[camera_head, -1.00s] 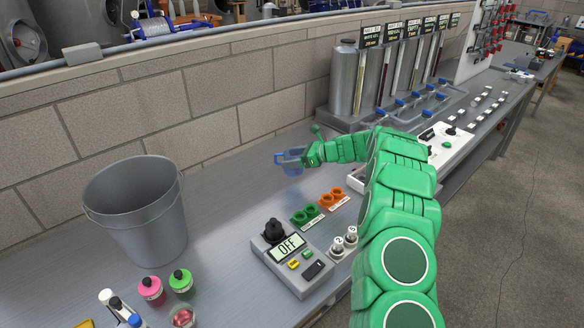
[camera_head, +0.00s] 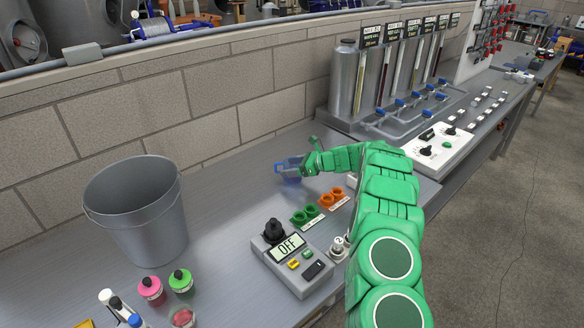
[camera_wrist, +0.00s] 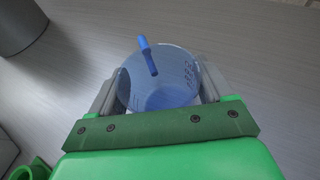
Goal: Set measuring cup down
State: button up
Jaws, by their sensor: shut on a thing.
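The measuring cup (camera_head: 289,168) is a clear blue cup with a darker blue handle. It is close above or on the grey counter, near the wall; whether its base touches the counter I cannot tell. My gripper (camera_head: 304,166) is shut on it. In the wrist view the cup (camera_wrist: 165,88) sits upright between the two grey fingers of my gripper (camera_wrist: 158,95), with its blue handle at the top. Print marks show on its right side.
A grey bucket (camera_head: 140,215) stands left on the counter. A control box reading OFF (camera_head: 287,262), green rings (camera_head: 305,215) and orange rings (camera_head: 332,197) are nearer. Steel tanks and taps (camera_head: 405,100) stand behind right. Bare counter (camera_head: 225,195) lies left of the cup.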

jog(key=o, duration=0.9)
jog(key=shift+f, duration=0.1)
jog(key=shift+o, duration=0.2)
